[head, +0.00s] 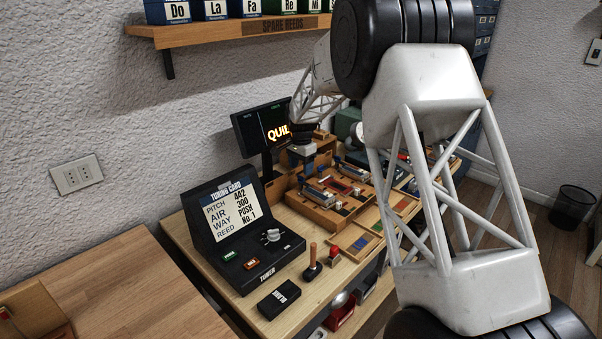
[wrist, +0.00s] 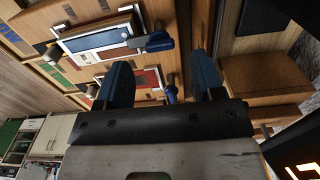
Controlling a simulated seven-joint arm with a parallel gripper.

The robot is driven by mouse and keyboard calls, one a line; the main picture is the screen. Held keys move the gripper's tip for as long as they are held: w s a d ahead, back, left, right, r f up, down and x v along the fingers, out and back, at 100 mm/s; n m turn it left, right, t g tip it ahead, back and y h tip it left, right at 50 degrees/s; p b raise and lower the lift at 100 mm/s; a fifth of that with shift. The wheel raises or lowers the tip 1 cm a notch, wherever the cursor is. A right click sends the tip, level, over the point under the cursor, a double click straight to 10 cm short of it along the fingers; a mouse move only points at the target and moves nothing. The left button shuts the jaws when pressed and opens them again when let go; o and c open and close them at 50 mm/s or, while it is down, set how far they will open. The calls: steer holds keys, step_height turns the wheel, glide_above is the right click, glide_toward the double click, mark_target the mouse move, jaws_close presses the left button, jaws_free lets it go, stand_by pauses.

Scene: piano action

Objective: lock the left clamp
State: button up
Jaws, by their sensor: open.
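Two clamp units with blue parts sit on the wooden piano action fixture. The left clamp (head: 319,194) is nearer in the head view, and the other clamp (head: 352,169) is behind it to the right. In the wrist view, the upper unit with a blue lever (wrist: 158,41) seems to be the left clamp; a second blue lever (wrist: 172,93) is below it. My gripper (head: 298,164) is above the fixture's back left part. In the wrist view its blue fingers (wrist: 161,62) are apart with nothing between them. Whether either clamp is locked is too small to tell.
A tuner console (head: 240,230) stands at the left of the bench, with a lit monitor (head: 263,130) behind. A wooden block (wrist: 265,78) is close to the right finger in the wrist view. A wooden-handled tool (head: 313,262) stands at the front. A shelf (head: 240,32) hangs above.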

steer(key=shift+r, duration=2.05)
steer(key=shift+s+d+r, duration=0.1)
steer(key=shift+s+r, duration=0.05)
steer(key=s+d+r+n, duration=0.1)
steer(key=s+d+r, duration=0.35)
steer(key=s, duration=0.55)
steer(key=s+d+r+n+t, duration=0.1)
steer(key=s+d+r+n, duration=0.15)
steer(key=s+r, duration=0.45)
steer(key=s+d+r+n, duration=0.1)
steer(key=s+d+r, duration=0.25)
steer(key=s, duration=0.85)
steer(key=s+d+f+n, duration=0.1)
steer(key=s+d, duration=0.1)
steer(key=s, duration=0.8)
steer(key=s+d+f+n+t, duration=0.1)
steer(key=s+d+f+n, duration=0.1)
steer(key=s, duration=0.9)
steer(key=s+d+f+n, duration=0.1)
steer(key=s+d, duration=0.1)
steer(key=s, duration=0.8)
steer(key=shift+s+d+f+t, duration=0.15)
steer(key=shift+s+f+t, duration=0.1)
steer(key=shift+f+t, duration=0.05)
